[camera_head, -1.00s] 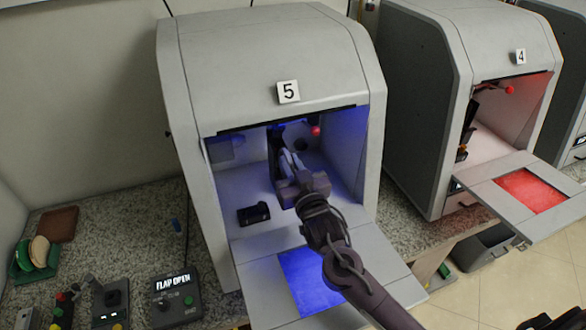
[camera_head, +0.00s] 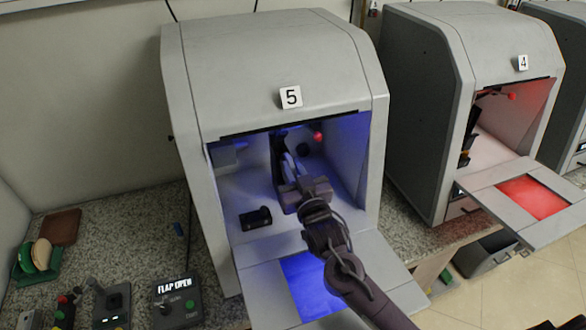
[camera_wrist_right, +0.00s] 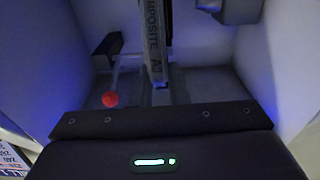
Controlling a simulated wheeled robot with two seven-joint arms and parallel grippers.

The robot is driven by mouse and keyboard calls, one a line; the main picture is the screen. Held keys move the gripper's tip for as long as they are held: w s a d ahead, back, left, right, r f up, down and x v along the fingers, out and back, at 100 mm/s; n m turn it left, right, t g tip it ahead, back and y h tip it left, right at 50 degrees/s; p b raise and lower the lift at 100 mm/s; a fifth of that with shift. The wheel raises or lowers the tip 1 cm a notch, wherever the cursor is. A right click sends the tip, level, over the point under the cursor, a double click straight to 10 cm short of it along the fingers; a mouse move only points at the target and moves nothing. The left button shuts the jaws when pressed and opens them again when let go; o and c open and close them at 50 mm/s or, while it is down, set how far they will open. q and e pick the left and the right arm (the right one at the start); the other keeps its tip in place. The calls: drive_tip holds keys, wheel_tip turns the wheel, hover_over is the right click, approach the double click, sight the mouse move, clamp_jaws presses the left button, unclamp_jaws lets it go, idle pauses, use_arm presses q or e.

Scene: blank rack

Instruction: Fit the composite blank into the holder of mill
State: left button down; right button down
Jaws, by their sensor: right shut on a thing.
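The composite blank (camera_wrist_right: 154,42) shows edge-on in the right wrist view, a pale disc with "MPOSITE A3" readable on its rim. My right gripper (camera_wrist_right: 160,84) is shut on it. In the head view the right gripper (camera_head: 291,176) is inside the open chamber of mill 5 (camera_head: 275,70), and the blank (camera_head: 288,164) is a thin pale upright edge ahead of it. A dark upright part (camera_head: 278,143), perhaps the holder, stands close behind the blank. A red ball knob (camera_head: 318,136) is to its right. Whether the blank is seated cannot be told. My left gripper is out of view.
A small black block (camera_head: 255,218) lies on the chamber floor, left of my arm. The mill's flap (camera_head: 258,285) is folded down below my forearm. Mill 4 (camera_head: 430,80), lit red, stands right. Discs in a green rack (camera_head: 38,262) and a "FLAP OPEN" box (camera_head: 178,300) are left.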

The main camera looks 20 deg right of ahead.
drive_tip(key=shift+p, duration=0.3)
idle(0.7)
drive_tip(key=shift+w+f+b, duration=0.3)
drive_tip(key=shift+w+b, duration=0.25)
drive_tip(key=shift+w, duration=0.45)
drive_tip(key=shift+w+f+b, duration=0.25)
drive_tip(key=shift+w+b, duration=0.25)
drive_tip(key=shift+w, duration=0.45)
drive_tip(key=c, duration=1.3)
unclamp_jaws()
drive_tip(key=shift+a, duration=0.1)
drive_tip(key=shift+f, duration=0.1)
drive_tip(key=shift+s+f, duration=0.1)
drive_tip(key=shift+s, duration=0.15)
drive_tip(key=s+b, duration=0.2)
drive_tip(key=s, duration=0.5)
drive_tip(key=shift+s+f+b, duration=0.1)
drive_tip(key=shift+s+b, duration=0.05)
drive_tip(key=shift+b, duration=0.25)
